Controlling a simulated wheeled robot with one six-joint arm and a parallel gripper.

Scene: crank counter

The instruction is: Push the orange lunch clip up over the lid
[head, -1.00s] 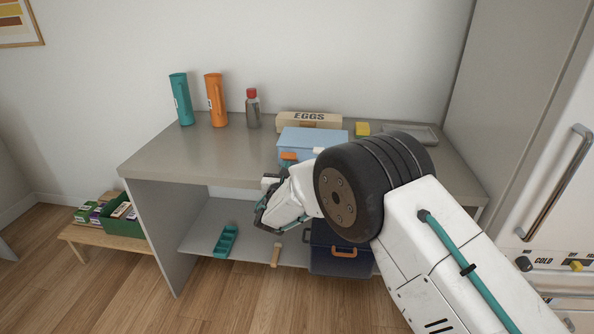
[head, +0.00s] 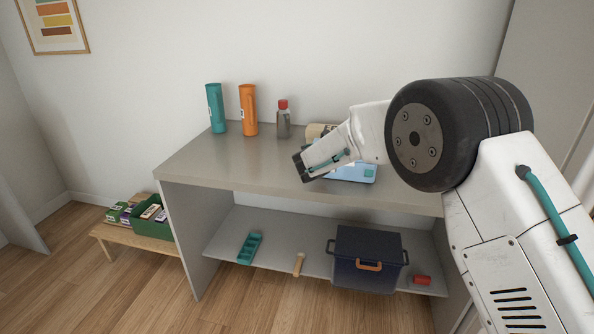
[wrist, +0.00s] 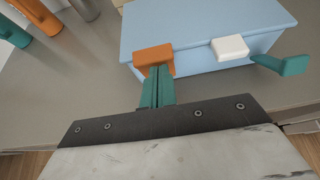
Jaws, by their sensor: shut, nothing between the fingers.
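The light blue lunch box (wrist: 205,28) sits on the counter, and its lid edge faces me in the wrist view. The orange clip (wrist: 153,56) is on its front at the left, by the lid edge. My gripper (wrist: 158,70) is shut and empty. Its teal fingertips overlap the clip's lower part in the wrist view; I cannot tell if they touch it. In the head view, my arm hides the orange clip and most of the lunch box (head: 355,174).
A white clip (wrist: 230,47) and a teal tab (wrist: 284,65) are further right on the box front. An orange bottle (head: 248,110), a teal bottle (head: 215,108) and a red-capped bottle (head: 283,120) stand at the back left.

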